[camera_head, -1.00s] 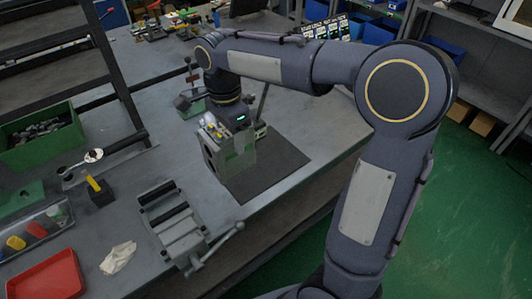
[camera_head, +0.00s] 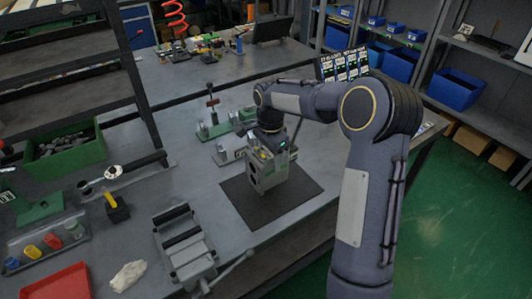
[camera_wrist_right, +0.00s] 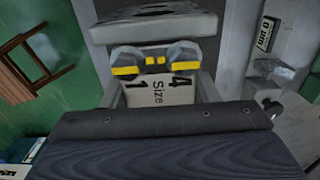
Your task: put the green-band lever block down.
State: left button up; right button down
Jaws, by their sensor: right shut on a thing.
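My right gripper (camera_head: 268,160) points down over the dark mat (camera_head: 241,204) in the head view. It is shut on a grey block (camera_head: 256,181) with dark round holes in its side and yellow marks near its top. The block is upright at the mat; I cannot tell if its base touches. In the right wrist view the held block (camera_wrist_right: 160,85) shows yellow-banded bolt heads and a "Size" label. No green band or lever shows on it. Behind stands a lever block (camera_head: 211,130) with a green base and upright lever. My left gripper is not in view.
A grey vise (camera_head: 185,243) stands front left of the mat. Another green block (camera_head: 243,120) and a low grey block (camera_head: 228,155) sit just behind the mat. A green bin (camera_head: 65,160) and red tray (camera_head: 55,284) are at left. The mat's front and right are bare.

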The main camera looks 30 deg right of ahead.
jog(key=shift+w+d+f, duration=0.1)
jog(key=shift+w+d, duration=0.05)
jog(key=shift+w+d+f, duration=0.1)
jog(key=shift+f, duration=0.85)
jog(key=shift+w+d+f, duration=0.1)
jog(key=shift+f, duration=0.8)
jog(key=shift+f, duration=0.1)
jog(key=c, duration=1)
grip_release()
jog(key=shift+s+f, duration=0.1)
jog(key=shift+f, duration=0.1)
jog(key=o, duration=0.5)
jog(key=shift+r, duration=0.1)
